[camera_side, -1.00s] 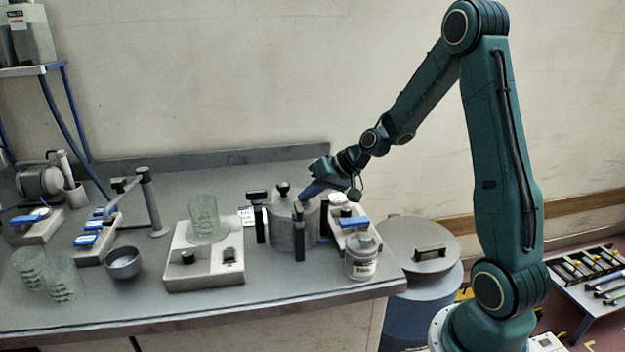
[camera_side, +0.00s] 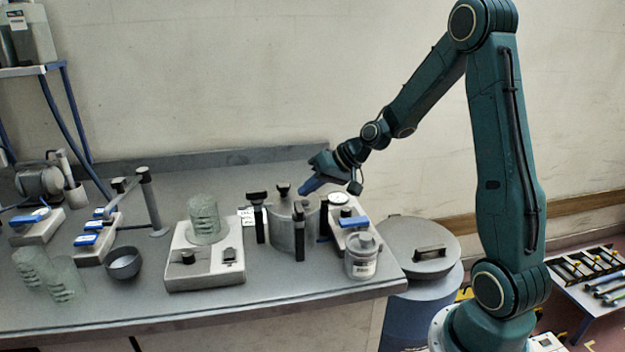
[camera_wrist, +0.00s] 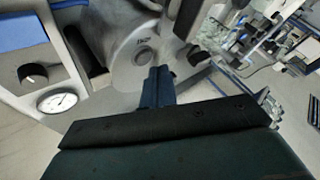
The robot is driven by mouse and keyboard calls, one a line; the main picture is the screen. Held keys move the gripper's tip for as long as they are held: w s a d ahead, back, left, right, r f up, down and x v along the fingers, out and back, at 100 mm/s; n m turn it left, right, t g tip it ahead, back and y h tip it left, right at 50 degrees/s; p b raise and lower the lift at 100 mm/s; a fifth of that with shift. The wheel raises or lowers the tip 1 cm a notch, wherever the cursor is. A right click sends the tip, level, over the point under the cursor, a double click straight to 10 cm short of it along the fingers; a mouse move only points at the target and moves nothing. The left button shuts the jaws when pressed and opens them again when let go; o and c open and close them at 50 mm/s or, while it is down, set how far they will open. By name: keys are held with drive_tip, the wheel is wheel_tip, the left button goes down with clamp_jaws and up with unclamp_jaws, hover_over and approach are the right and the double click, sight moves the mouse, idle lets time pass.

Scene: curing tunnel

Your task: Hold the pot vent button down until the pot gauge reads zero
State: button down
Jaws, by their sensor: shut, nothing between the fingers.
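The grey metal pot (camera_side: 282,232) stands upright on the bench, with a black knob on its lid and black clamps around its side. In the wrist view the lid (camera_wrist: 122,38) bears a small round button (camera_wrist: 143,57), which looks like the vent button. My gripper (camera_side: 302,192) is shut and empty, its blue fingers angled down over the lid's right part. In the wrist view the fingertips (camera_wrist: 158,72) lie close beside the button; contact is unclear. A white dial gauge (camera_wrist: 57,101) sits on the box beside the pot, also in the side view (camera_side: 338,199). Its reading is too small to tell.
Left of the pot is a white device (camera_side: 188,268) bearing a ribbed translucent cup (camera_side: 205,218). A dark bowl (camera_side: 124,263) stands farther left.

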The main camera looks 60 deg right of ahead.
drive_tip(key=shift+r, duration=0.1)
drive_tip(key=shift+r, duration=2.4)
drive_tip(key=s+a+r+n+g+h, duration=0.25)
drive_tip(key=s+a+r, duration=0.35)
drive_tip(key=s+a, duration=0.4)
drive_tip(key=s+a+n, duration=0.2)
drive_tip(key=s+a, duration=0.1)
drive_tip(key=s, duration=1.2)
drive_tip(key=shift+s+a+r+h, duration=0.15)
drive_tip(key=shift+s+r+h, duration=0.2)
drive_tip(key=shift+r, duration=0.1)
